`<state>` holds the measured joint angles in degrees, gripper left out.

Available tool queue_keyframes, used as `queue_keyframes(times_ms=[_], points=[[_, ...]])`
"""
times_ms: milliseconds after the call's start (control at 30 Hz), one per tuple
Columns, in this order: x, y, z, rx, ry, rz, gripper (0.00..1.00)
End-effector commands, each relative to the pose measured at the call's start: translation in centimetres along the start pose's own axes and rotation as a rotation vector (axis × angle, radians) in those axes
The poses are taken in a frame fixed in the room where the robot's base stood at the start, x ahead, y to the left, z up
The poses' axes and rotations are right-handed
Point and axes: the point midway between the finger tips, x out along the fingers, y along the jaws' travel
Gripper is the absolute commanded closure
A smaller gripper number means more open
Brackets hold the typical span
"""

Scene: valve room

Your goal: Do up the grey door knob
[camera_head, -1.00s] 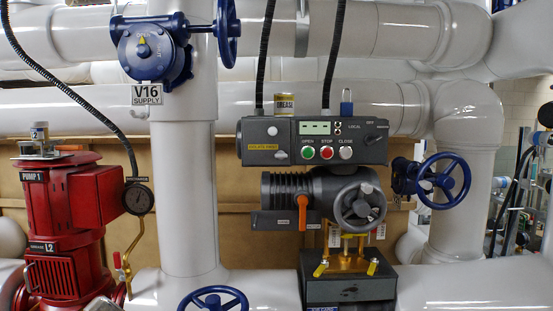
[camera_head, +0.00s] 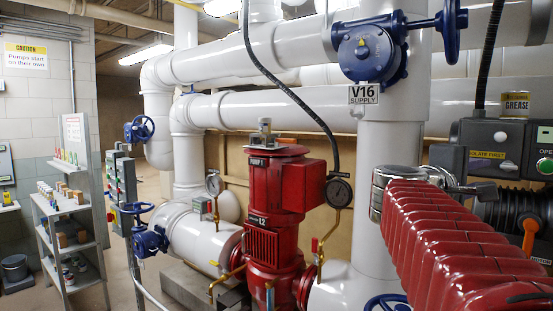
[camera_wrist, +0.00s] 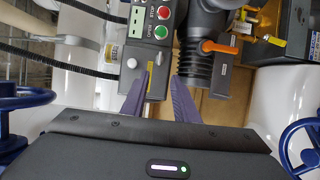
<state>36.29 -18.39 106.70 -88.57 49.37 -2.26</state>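The dark grey control box (camera_head: 478,130) is at the right edge in the head view, partly cut off. How tight the knob is cannot be seen.
The valve actuator (camera_wrist: 207,30) with an orange lever (camera_wrist: 220,47) is right of my fingers. Blue handwheels are at both sides in the wrist view (camera_wrist: 20,103). A red pump (camera_head: 275,205) and white pipes (camera_head: 390,120) stand left of the box in the head view.

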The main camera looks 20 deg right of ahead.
Motion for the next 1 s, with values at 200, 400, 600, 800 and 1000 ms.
queue_keyframes(times_ms=[200, 400, 600, 800, 1000], points=[[0.0, 0.0, 0.0, -0.001, 0.001, 0.001, 0.73], [0.3, 0.0, -0.1, 0.0, 0.001, 0.0, 0.73], [1.8, -0.1, -0.1, 0.0, -0.001, -0.001, 0.73], [4.6, -0.1, -0.1, 0.0, -0.001, -0.001, 0.73], [7.5, -0.1, -0.1, -0.001, 0.0, -0.001, 0.73]])
